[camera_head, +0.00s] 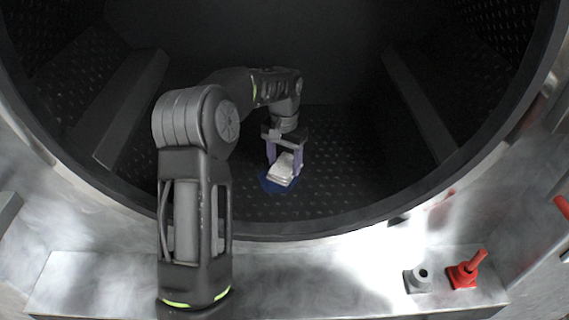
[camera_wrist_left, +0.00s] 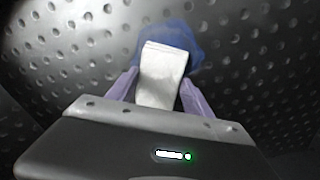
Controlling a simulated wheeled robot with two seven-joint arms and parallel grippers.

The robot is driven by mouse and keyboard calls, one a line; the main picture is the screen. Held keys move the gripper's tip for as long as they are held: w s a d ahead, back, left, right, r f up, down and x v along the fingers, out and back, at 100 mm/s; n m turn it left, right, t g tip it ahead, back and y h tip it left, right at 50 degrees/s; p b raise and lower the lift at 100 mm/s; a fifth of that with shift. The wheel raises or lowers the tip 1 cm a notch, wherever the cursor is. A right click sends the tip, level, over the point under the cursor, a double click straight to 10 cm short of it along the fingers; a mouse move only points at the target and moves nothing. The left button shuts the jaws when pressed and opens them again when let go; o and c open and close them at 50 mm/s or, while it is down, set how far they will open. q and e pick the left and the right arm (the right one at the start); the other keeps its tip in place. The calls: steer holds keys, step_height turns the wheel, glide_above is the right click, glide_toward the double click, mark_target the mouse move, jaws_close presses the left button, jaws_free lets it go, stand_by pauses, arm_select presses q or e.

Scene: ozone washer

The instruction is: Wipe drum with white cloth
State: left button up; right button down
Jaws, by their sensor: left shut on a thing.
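The drum (camera_head: 340,165) is dark and perforated and fills most of the head view. My left arm reaches in through its round opening. My left gripper (camera_head: 284,165), with purple fingers, points down and is shut on the folded white cloth (camera_head: 283,172). In the left wrist view the cloth (camera_wrist_left: 162,75) stands between the two fingers (camera_wrist_left: 158,95). A blue stain (camera_head: 272,181) lies on the drum floor around and under the cloth; it also shows behind the cloth in the left wrist view (camera_wrist_left: 185,40). Whether the cloth touches the floor is hard to tell. My right gripper is not in view.
Raised ribs (camera_head: 135,100) run along the drum wall at left and another rib (camera_head: 420,105) at right. The metal rim surrounds the opening. A red fitting (camera_head: 464,274) and a grey fitting (camera_head: 418,280) stand on the front ledge at right. The drum floor right of the gripper is clear.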

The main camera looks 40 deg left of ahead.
mark_target(283, 153)
arm_select(q)
steer(key=shift+w+a, duration=0.3)
steer(key=shift+w, duration=0.1)
steer(key=shift+w+a+p, duration=0.3)
steer(key=shift+p, duration=0.2)
steer(key=shift+w+a+p, duration=0.35)
steer(key=shift+w+a, duration=0.15)
steer(key=shift+w, duration=0.15)
steer(key=shift+w+a+p, duration=0.3)
steer(key=shift+w+a, duration=0.15)
steer(key=shift+w, duration=0.2)
steer(key=shift+s+a+f, duration=0.15)
steer(key=shift+s+a, duration=0.55)
steer(key=shift+a, duration=0.1)
steer(key=shift+s+d+f+b, duration=0.1)
steer(key=shift+b, duration=0.3)
